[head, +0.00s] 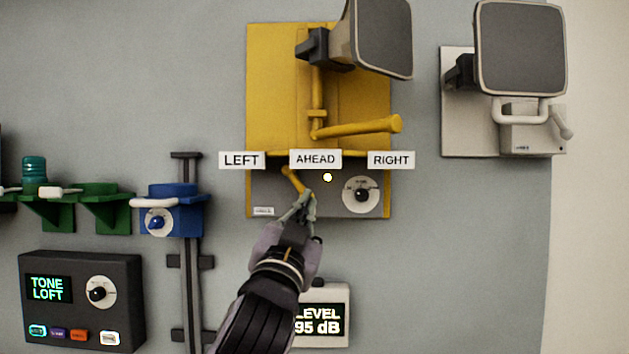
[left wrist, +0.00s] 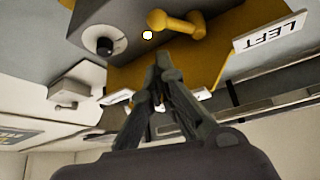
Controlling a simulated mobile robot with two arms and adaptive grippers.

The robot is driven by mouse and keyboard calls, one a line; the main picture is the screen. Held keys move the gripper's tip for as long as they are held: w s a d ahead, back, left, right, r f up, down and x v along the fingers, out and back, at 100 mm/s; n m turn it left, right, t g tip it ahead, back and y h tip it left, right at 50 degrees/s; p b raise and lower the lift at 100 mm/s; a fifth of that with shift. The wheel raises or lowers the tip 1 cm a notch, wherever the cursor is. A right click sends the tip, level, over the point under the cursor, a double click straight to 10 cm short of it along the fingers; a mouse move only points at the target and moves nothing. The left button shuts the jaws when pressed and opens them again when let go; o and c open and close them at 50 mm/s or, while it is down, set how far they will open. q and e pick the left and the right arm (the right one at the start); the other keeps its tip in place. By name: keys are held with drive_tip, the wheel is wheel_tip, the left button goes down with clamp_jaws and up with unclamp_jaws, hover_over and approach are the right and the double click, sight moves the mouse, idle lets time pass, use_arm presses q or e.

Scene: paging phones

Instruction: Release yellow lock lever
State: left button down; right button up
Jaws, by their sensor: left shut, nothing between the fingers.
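The small yellow lock lever (head: 292,180) slants down to the right on the grey lower part of the yellow wall unit (head: 275,80), under the LEFT and AHEAD labels. In the left wrist view the lever (left wrist: 180,24) juts out just beyond the fingertips. My left gripper (head: 304,195) is shut and empty, with its tips at the lever's lower end. In the left wrist view the gripper's tips (left wrist: 163,62) appear just short of the lever; I cannot tell whether they touch. The fingers partly hide the lever's end in the head view. My right gripper is not in view.
A larger yellow handle (head: 360,128) sticks out above the AHEAD label (head: 315,159). A round dial (head: 361,195) is right of the lever. A LEVEL display (head: 320,318) is below, beside my left arm. A blue bracket (head: 172,210) on a rail stands to the left.

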sight(301, 193)
use_arm(q)
drive_tip(key=shift+p+x, duration=1.5)
drive_tip(key=shift+x, duration=2.2)
drive_tip(key=shift+a+f+b, duration=0.3)
drive_tip(key=shift+a+f, duration=0.05)
drive_tip(key=shift+f, duration=0.15)
drive_tip(key=shift+a+f+m+g+h, duration=0.15)
drive_tip(key=shift+a+f+m+h, duration=0.2)
drive_tip(key=shift+a+f+m, duration=0.25)
drive_tip(key=shift+a+f+m+g+h, duration=0.15)
drive_tip(key=shift+a+f+m+h, duration=0.2)
drive_tip(key=shift+a+m, duration=0.35)
drive_tip(key=shift+a, duration=0.65)
